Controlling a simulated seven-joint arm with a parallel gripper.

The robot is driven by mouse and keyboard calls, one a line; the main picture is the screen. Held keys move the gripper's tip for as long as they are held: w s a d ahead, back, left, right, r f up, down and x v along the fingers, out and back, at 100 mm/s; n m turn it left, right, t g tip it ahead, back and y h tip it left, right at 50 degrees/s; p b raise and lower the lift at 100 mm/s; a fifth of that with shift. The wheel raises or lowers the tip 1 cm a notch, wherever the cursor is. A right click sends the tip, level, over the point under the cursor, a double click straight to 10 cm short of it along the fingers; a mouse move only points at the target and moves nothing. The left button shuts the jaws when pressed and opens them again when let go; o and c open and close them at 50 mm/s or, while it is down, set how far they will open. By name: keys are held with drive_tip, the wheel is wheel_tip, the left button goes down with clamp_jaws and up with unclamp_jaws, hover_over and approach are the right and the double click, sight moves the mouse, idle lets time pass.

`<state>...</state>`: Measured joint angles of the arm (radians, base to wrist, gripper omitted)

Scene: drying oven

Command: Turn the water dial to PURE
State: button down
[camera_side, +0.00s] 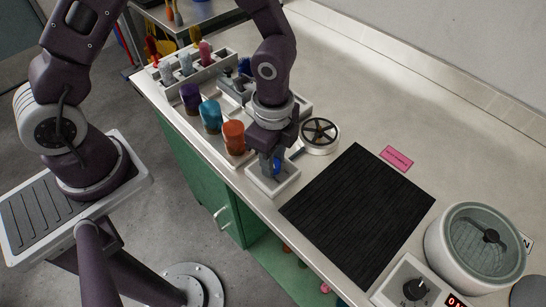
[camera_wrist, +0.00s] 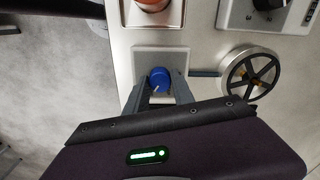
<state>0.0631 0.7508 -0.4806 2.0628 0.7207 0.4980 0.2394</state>
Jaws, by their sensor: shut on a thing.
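My gripper (camera_wrist: 160,95) is shut on a round blue knob-like piece (camera_wrist: 159,77) with a short white mark. Its fingers lie on both sides of it, over a pale square tray (camera_wrist: 146,53). In the side view my gripper (camera_side: 275,166) points down at the blue piece (camera_side: 277,167) over the pale tray (camera_side: 263,183). Neither view shows readable dial words, so I cannot tell which knob is the water dial.
A spoked wheel (camera_side: 319,132) stands right of my gripper. Orange (camera_side: 233,138), teal (camera_side: 210,116) and purple (camera_side: 190,97) containers stand left of it. A black mat (camera_side: 360,215), black-knobbed unit (camera_side: 415,289) and round machine (camera_side: 480,245) are to the right.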

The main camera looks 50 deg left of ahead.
drive_tip(key=c, duration=1.1)
unclamp_jaws()
wheel_tip(320, 180, up, 7)
drive_tip(key=shift+r, duration=0.2)
drive_tip(key=s+a+r+n+t+y, duration=0.25)
drive_tip(key=s+a+r+n, duration=0.25)
drive_tip(key=a+r+n, duration=0.55)
drive_tip(key=s+r+n+t, duration=0.1)
drive_tip(key=s+r, duration=0.1)
drive_tip(key=s, duration=0.1)
drive_tip(key=s+r+n+t+h, duration=0.1)
drive_tip(key=s+r+n, duration=0.1)
drive_tip(key=s+r+n+t+h, duration=0.1)
drive_tip(key=s+r, duration=0.2)
drive_tip(key=shift+s+a+n+h, duration=0.25)
drive_tip(key=shift+s+a+n, duration=0.1)
drive_tip(key=shift+a, duration=0.05)
